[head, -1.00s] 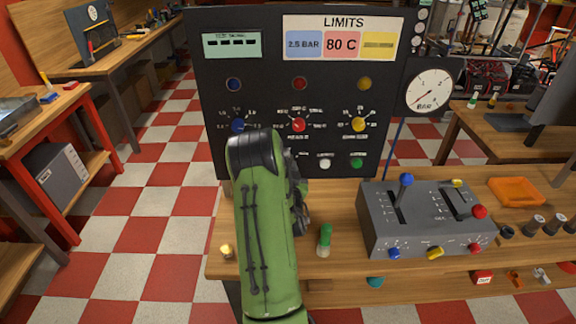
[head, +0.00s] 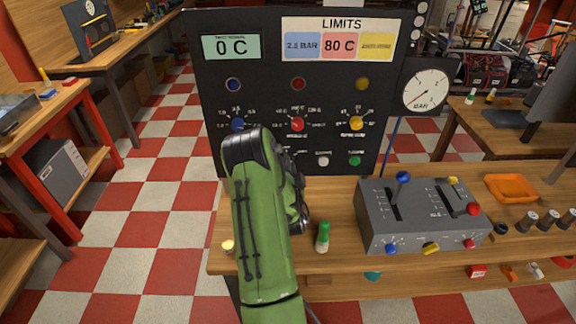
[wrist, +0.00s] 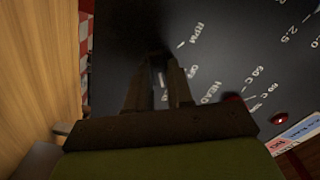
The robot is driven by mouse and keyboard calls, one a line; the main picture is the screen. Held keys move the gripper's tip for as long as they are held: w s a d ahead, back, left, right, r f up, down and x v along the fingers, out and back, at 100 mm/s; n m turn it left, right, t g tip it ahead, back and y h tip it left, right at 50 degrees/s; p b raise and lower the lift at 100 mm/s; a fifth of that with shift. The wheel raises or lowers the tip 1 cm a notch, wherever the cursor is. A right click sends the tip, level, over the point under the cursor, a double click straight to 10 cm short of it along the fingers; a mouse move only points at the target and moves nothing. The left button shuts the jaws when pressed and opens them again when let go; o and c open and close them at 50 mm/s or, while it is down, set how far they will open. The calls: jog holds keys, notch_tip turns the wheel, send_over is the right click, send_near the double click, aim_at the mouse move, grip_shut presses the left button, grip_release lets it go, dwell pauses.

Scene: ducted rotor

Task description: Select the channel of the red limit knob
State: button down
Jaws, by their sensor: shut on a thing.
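The black panel (head: 268,60) carries a LIMITS card (head: 340,40) reading 2.5 BAR, 80 C and a blurred yellow field. The red limit knob (head: 297,124) sits in the panel's middle, below a red lamp (head: 298,84). A small display (head: 231,47) at upper left reads 0 C. In the head view my green arm hides my gripper. In the wrist view my gripper (wrist: 160,65) is at the panel, shut on a dark selector knob beside the labels RPM, OFF and HEAD. That knob is mostly in shadow between the fingers.
A blue knob (head: 237,124) and a yellow knob (head: 357,123) flank the red one. White (head: 323,160) and green (head: 355,160) buttons sit below. A grey lever box (head: 420,215) and a green-capped object (head: 323,237) stand on the bench right of my arm.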

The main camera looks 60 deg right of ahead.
dwell(0.5)
jog(key=c, duration=1)
grip_release()
